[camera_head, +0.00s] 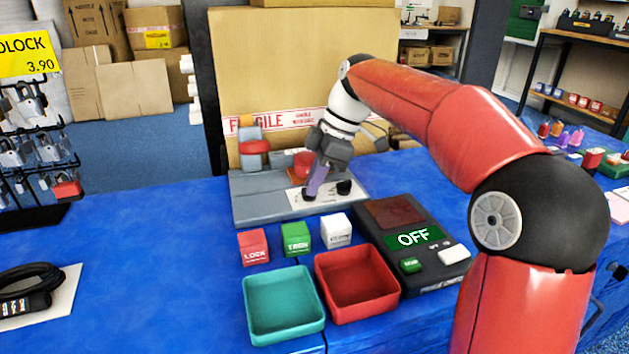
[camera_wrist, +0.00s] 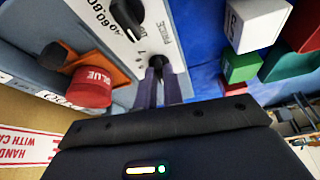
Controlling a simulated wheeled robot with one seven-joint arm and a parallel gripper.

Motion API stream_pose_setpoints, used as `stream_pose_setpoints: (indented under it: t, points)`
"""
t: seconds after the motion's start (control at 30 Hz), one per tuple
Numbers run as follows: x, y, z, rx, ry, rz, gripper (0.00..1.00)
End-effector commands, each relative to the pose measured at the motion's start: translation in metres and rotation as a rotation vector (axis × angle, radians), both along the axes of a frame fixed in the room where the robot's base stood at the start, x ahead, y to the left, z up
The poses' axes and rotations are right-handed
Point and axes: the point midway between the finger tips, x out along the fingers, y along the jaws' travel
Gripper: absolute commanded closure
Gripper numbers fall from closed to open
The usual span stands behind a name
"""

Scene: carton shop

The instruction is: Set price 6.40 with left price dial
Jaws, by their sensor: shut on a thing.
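The white price panel (camera_head: 325,199) sits on a grey machine bed (camera_head: 262,207); it reads PRICE in the wrist view (camera_wrist: 150,40). The left price dial (camera_head: 308,196) is a small black knob. My gripper (camera_head: 313,187) points down at it with its purple fingers shut on the knob. In the wrist view the dial (camera_wrist: 157,62) shows between the fingertips of my gripper (camera_wrist: 160,78), which hide part of it and its setting. The right dial (camera_head: 344,187) stands free; in the wrist view this black dial (camera_wrist: 127,14) has 40, 60 and 80 beside it.
A red GLUE part (camera_wrist: 92,87) is close beside my fingers. In front of the machine stand red (camera_head: 253,247), green (camera_head: 296,238) and white blocks (camera_head: 336,231), a teal tray (camera_head: 284,338), a red tray (camera_head: 361,312) and a black unit reading OFF (camera_head: 412,238).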

Motion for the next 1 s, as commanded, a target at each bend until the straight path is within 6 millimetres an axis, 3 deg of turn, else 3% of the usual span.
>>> stream_pose_setpoints:
  t: [1.0]
  points:
    - [-0.0095,0.0054,0.0013,0.000,-0.003,-0.945,1.00]
